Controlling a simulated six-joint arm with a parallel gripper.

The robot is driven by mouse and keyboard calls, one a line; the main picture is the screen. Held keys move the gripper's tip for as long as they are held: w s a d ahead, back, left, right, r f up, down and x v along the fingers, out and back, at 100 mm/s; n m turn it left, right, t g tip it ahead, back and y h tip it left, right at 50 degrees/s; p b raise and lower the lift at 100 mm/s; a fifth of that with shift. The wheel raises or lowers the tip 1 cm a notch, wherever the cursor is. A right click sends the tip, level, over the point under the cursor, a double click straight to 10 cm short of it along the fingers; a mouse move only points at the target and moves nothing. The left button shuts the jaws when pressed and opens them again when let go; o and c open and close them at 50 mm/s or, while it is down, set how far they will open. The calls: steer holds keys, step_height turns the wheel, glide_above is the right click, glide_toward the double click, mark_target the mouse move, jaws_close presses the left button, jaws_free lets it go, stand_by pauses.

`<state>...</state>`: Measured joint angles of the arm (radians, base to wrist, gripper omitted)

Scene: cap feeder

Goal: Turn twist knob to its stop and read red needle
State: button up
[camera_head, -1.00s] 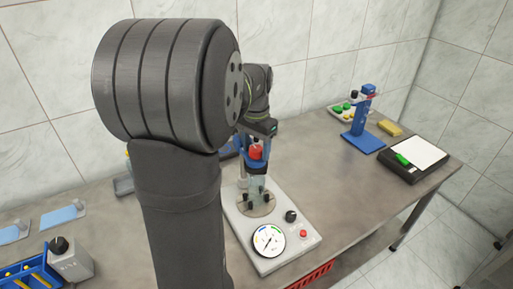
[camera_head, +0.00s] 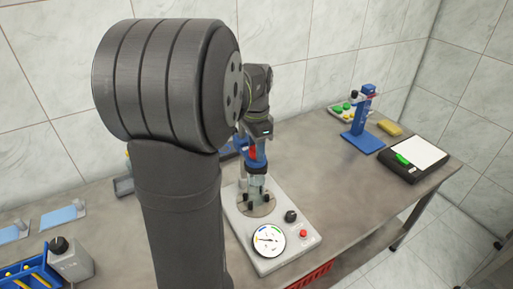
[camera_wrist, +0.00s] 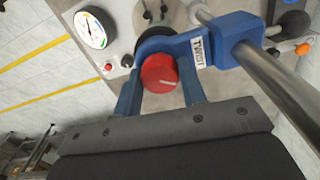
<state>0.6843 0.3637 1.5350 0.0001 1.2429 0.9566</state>
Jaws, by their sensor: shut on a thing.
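The red twist knob (camera_wrist: 159,73) has a white line on its face and sits at a blue bracket (camera_wrist: 235,42) with a label reading TWIST. My gripper (camera_wrist: 160,82) is shut on the knob, one blue finger on each side; part of the knob's red also shows in the head view (camera_head: 253,153). The round dial (camera_wrist: 91,29) has a white face with a coloured scale. In the head view the dial (camera_head: 268,240) shows its needle pointing roughly left. The exact reading is too small to make out.
A grey base (camera_head: 291,252) carries the dial, a black knob (camera_head: 291,216) and a red button (camera_head: 303,233). A blue stand (camera_head: 362,140), a yellow block (camera_head: 390,128) and a black tray (camera_head: 412,160) are at the right. The table between is clear.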

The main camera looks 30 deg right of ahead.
steer(key=m, duration=0.4)
steer(key=o, duration=0.9)
steer(key=n, duration=0.7)
